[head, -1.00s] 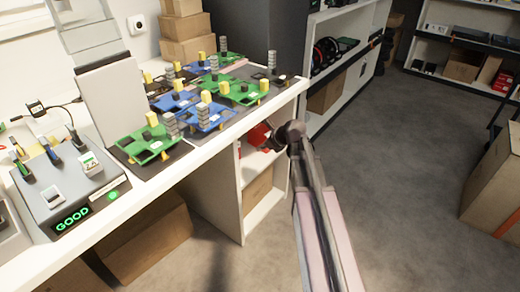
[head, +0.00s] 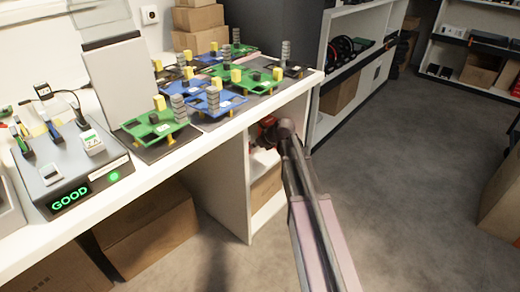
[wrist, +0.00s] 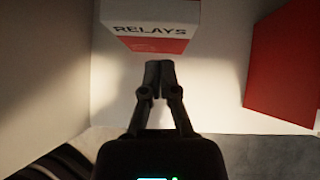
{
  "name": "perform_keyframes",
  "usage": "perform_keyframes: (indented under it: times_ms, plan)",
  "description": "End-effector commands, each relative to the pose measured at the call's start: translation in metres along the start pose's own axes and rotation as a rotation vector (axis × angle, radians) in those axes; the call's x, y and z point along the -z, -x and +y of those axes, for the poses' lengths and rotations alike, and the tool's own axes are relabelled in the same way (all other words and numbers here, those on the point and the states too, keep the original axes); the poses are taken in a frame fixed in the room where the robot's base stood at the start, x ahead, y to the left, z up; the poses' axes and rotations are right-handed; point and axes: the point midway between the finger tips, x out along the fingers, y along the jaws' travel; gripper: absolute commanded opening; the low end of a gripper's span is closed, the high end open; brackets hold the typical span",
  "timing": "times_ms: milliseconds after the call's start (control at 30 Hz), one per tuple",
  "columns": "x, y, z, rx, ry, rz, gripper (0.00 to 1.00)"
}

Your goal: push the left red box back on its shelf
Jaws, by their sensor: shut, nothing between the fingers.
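In the wrist view, a white and red box marked RELAYS (wrist: 155,28) is at the top centre, the left one of two boxes. A plain red box face (wrist: 287,72) is at the right. My gripper (wrist: 160,68) is shut and empty, its tips just below the RELAYS box's lower edge in the picture. I cannot tell whether they touch it. In the head view my arm reaches into the shelf opening under the bench end, and my fingertips are hidden there.
The white bench (head: 150,165) above the shelf carries green and blue circuit boards (head: 152,128) and a grey test unit (head: 75,170). A cardboard carton (head: 150,235) stands under the bench. Grey floor (head: 400,180) is open to the right.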

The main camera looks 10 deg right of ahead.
Motion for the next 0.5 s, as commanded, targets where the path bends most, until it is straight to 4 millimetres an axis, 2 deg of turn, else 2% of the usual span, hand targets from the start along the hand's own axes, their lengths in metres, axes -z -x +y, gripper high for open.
perform_keyframes:
  times_ms: [200, 500]
  plan:
    - [-0.0099, -0.0097, -0.0005, 0.000, 0.000, 0.001, 0.00]
    - [-0.0109, -0.0107, 0.0001, 0.000, 0.000, 0.001, 0.00]
